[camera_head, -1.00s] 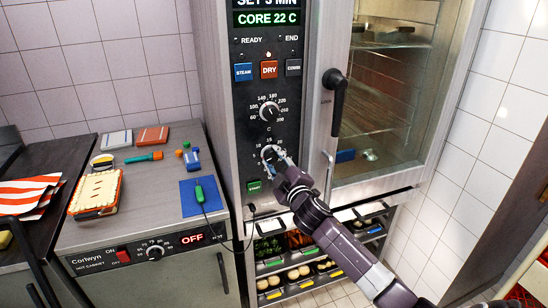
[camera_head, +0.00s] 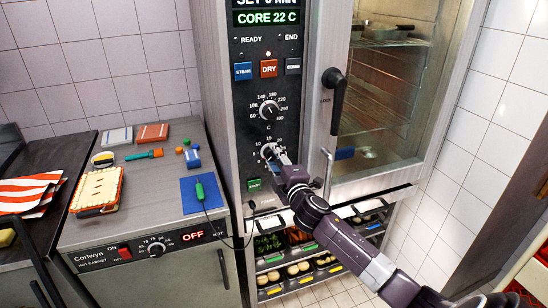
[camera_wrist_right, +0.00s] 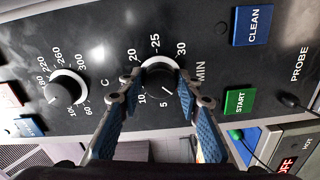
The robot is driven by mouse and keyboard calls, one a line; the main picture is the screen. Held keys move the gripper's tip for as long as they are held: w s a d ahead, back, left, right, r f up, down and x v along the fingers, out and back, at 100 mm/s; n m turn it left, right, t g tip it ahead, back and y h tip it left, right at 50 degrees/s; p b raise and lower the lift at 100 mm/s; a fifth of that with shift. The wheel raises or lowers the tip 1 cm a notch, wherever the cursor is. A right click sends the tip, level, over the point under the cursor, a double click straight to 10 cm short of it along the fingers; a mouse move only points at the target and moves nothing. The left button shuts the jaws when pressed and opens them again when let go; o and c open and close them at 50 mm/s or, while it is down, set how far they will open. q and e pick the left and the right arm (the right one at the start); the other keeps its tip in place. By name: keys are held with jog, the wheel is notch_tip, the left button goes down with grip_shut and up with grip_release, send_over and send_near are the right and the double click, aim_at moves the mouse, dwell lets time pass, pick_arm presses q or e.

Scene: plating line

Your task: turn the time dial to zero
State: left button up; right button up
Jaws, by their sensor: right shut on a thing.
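The time dial (camera_wrist_right: 160,78) is a black knob with a pale ring, marked MIN with numbers from 5 to 30, on the oven's dark control panel. It also shows in the head view (camera_head: 268,151), partly covered by my right gripper (camera_head: 281,160). In the right wrist view my right gripper (camera_wrist_right: 157,95) has its two blue-padded fingers on either side of the dial, shut on it. The oven display (camera_head: 268,18) reads CORE 22 C, with a cut-off SET line above it. My left gripper is not in view.
The temperature dial (camera_head: 269,110) sits above the time dial. The green START button (camera_wrist_right: 239,101) is close by the fingers. The oven door handle (camera_head: 334,92) stands out to the right. A hot cabinet (camera_head: 150,225) with a pie and tools on top stands to the left.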

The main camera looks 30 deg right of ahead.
jog(key=o, duration=1.2)
jog(key=shift+c, duration=0.2)
jog(key=v, duration=1.2)
jog(key=shift+f, duration=0.1)
